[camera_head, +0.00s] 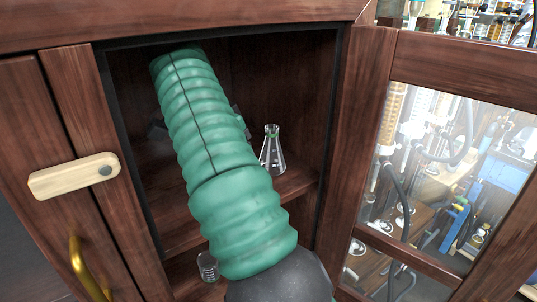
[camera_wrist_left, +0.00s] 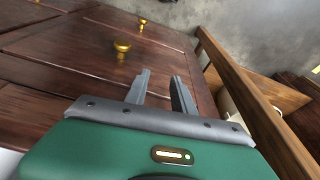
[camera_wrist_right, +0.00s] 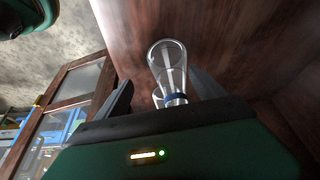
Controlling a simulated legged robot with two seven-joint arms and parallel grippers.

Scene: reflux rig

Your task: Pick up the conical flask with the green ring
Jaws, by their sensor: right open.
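The conical flask with the green ring (camera_head: 272,152) is clear glass. In the head view it stands upright on the cabinet's middle shelf, just right of my right arm's green sleeve. My right gripper (camera_wrist_right: 160,77) is open inside the cabinet; the sleeve hides most of it in the head view. In the right wrist view a clear glass vessel (camera_wrist_right: 168,62) with a blue band near its neck lies between or just beyond the fingers; I cannot tell contact. The band looks blue, not green. My left gripper (camera_wrist_left: 162,75) is open and empty, outside, before wooden panels with brass knobs.
The cabinet's glass door (camera_head: 440,170) stands open on the right. The closed left door (camera_head: 50,130) has a pale wooden latch (camera_head: 75,176) and a brass handle (camera_head: 88,270). Another glass vessel (camera_head: 207,266) stands on the lower shelf. The cabinet walls leave little side room.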

